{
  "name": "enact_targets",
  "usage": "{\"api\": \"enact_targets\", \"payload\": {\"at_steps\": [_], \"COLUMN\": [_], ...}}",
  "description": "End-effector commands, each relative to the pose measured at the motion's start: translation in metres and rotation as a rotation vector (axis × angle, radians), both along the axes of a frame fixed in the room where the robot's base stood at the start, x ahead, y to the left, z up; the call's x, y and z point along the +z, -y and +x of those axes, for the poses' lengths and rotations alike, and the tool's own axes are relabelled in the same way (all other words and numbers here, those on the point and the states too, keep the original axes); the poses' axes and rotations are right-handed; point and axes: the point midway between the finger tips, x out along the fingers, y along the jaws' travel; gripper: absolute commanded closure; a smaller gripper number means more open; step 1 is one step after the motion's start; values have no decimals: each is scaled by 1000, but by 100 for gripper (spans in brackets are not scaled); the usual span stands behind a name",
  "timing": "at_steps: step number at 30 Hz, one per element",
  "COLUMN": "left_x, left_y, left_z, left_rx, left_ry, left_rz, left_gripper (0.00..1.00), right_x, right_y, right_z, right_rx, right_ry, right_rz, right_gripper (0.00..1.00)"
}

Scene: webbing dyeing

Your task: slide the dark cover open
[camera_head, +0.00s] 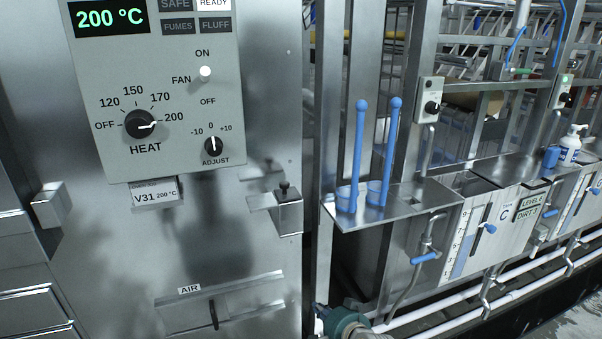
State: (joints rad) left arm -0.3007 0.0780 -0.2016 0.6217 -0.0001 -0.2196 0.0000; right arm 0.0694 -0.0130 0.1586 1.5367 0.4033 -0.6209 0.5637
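A dark grey flat panel (470,183) lies in the top of the steel tank marked C, right of centre; it may be the dark cover, but I cannot tell whether it is a lid or an opening. The steel tank (440,257) has a level scale and a blue-handled lever on its front. Neither of my grippers can be made out in this view.
A steel shelf (400,205) with two upright blue-handled tools (359,140) stands left of the panel. A grey control box (155,80) reading 200 °C hangs on a steel cabinet (100,240) at left. A white pump bottle (571,145) stands far right.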

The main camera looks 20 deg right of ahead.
Motion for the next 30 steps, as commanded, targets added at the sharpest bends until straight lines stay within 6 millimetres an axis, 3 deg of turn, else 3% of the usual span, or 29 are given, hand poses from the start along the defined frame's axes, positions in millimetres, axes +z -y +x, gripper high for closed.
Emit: {"api": "enact_targets", "payload": {"at_steps": [1, 3, 6, 10, 12, 15, 26, 30], "left_x": [12, 20, 27, 33, 35, 35, 35, 40], "left_y": [0, 0, 0, 0, 0, 0, -1, -2], "left_z": [0, 0, 1, 1, 0, 0, 0, 0], "left_rx": [0, 0, 0, 0, 0, 1, 2, 2], "left_ry": [0, 0, 1, 0, 0, 0, -1, -2], "left_rz": [0, 0, 0, 0, 0, 0, 1, 2], "left_gripper": [60, 60, 60, 60, 60, 60, 60, 60], "right_x": [69, 144, 232, 308, 330, 343, 344, 345], "right_y": [7, 16, 25, 34, 36, 37, 37, 35], "right_z": [19, 34, 40, 35, 32, 30, 31, 44], "right_rx": [-34, -70, -96, -106, -106, -107, -106, -106], "right_ry": [82, 178, 290, 390, 419, 438, 439, 439], "right_rz": [67, 160, 272, 366, 394, 411, 413, 414], "right_gripper": [100, 100, 100, 100, 100, 100, 100, 100]}}
